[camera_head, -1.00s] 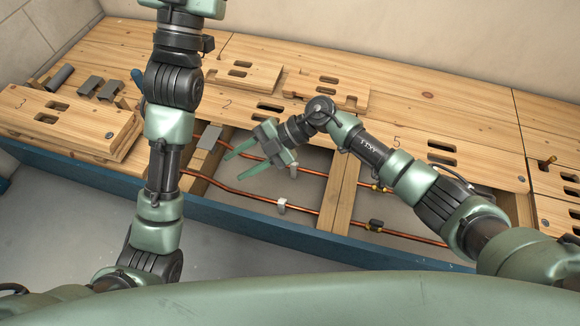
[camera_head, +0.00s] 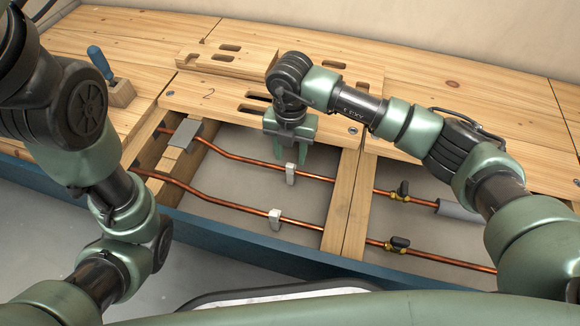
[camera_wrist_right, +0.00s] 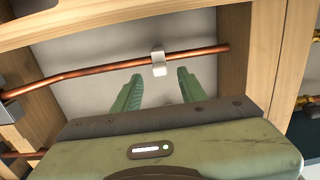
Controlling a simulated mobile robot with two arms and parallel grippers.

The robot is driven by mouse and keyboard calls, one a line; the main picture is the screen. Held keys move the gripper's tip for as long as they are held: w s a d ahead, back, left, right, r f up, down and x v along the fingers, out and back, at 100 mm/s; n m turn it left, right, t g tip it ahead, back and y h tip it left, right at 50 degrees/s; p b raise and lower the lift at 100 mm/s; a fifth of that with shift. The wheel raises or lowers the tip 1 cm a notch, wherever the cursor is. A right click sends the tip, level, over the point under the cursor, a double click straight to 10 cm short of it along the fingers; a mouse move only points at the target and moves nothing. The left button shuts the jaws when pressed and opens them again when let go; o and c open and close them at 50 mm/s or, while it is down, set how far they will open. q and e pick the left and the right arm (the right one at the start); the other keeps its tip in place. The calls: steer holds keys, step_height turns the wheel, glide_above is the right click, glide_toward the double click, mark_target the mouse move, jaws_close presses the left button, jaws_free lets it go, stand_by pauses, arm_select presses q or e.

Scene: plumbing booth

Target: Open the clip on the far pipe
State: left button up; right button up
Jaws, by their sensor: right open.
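The far copper pipe (camera_head: 325,179) runs across the open floor bay, with a small pale clip (camera_head: 291,174) on it. My right gripper (camera_head: 288,153) points down close to this clip, just above it in the head picture. In the right wrist view the clip (camera_wrist_right: 158,63) sits on the pipe (camera_wrist_right: 100,70), ahead of and between the spread fingers of the gripper (camera_wrist_right: 158,88). The fingers are open and empty, with no contact visible. Whether the clip is open or closed is too small to tell. My left gripper is out of view; only its arm shows.
A near copper pipe (camera_head: 235,207) carries a similar clip (camera_head: 275,219). A wooden joist (camera_head: 345,208) stands right of the clips. Valves (camera_head: 402,190) (camera_head: 397,243) sit on both pipes beyond it. A blue-handled tool (camera_head: 100,62) stands in a wooden block at left.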

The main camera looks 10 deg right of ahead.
mark_target(290, 165)
step_height(290, 165, down, 5)
steer(key=b, duration=0.2)
steer(key=shift+r+b, duration=0.1)
steer(key=shift+b, duration=0.25)
steer(key=shift+c, duration=0.3)
